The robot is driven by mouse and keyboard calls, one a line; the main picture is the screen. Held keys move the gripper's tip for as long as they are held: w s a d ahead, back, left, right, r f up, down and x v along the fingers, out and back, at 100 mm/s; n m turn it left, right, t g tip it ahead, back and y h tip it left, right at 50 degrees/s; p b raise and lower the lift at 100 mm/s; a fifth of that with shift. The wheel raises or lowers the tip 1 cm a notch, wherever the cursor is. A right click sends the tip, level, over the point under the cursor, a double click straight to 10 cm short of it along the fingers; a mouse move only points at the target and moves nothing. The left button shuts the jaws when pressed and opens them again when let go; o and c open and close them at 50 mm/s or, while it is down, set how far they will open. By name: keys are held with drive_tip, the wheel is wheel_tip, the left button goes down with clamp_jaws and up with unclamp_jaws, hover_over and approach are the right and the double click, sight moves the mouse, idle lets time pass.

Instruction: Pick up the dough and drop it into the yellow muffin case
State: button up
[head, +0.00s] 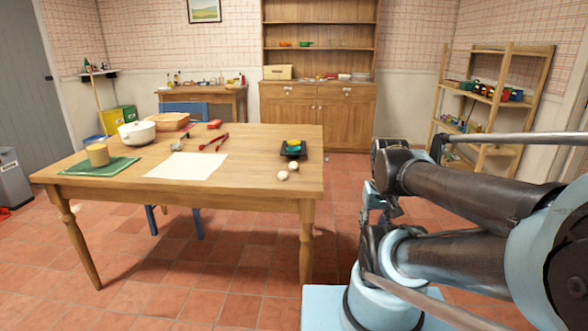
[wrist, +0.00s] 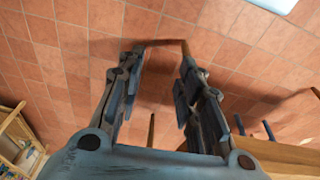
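Two small pale lumps that look like dough lie near the right edge of the wooden table (head: 240,185) in the head view: one nearer the front (head: 282,176), the other just behind it (head: 293,166). Behind them a dark tray (head: 293,152) holds a yellow item (head: 293,143) with some teal, likely the muffin case; it is too small to tell apart clearly. My gripper (wrist: 163,60) is open and empty in the wrist view, its two fingers apart over the floor. In the head view it is to the right of the table, away from the lumps.
A white sheet (head: 188,165), red tongs (head: 215,142), a white pot (head: 137,132) and a beige cup (head: 98,155) on a green cloth (head: 75,168) are on the table. A wooden shelf (head: 480,100) stands at right.

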drive_tip(key=shift+o, duration=0.3)
drive_tip(key=o, duration=0.5)
drive_tip(key=shift+s+r, duration=0.15)
drive_tip(key=shift+s, duration=0.1)
drive_tip(key=shift+o, duration=0.2)
drive_tip(key=shift+s+a+r, duration=0.1)
drive_tip(key=shift+a+r, duration=0.05)
drive_tip(key=shift+r, duration=0.15)
drive_tip(key=w+a+r+n+y, duration=0.2)
drive_tip(key=w+a+r+y, duration=0.1)
drive_tip(key=w, duration=0.4)
drive_tip(key=w+a+r+n+g+y, duration=0.1)
drive_tip(key=w+a+r+n+y, duration=0.1)
drive_tip(key=w+a+n, duration=0.3)
drive_tip(key=w+a+r+y, duration=0.2)
drive_tip(key=w+r+y, duration=0.1)
drive_tip(key=w, duration=0.5)
drive_tip(key=n+y, duration=0.8)
drive_tip(key=n, duration=0.2)
approach(297, 163)
drive_tip(key=shift+g, duration=0.3)
drive_tip(key=a, duration=0.1)
drive_tip(key=a+f, duration=0.1)
drive_tip(key=a, duration=0.1)
drive_tip(key=w+a, duration=0.1)
drive_tip(key=shift+a+f, duration=0.2)
drive_tip(key=shift+a, duration=0.05)
drive_tip(key=shift+w+a+f, duration=0.1)
drive_tip(key=shift+a+f, duration=0.05)
drive_tip(key=shift+a, duration=2.45)
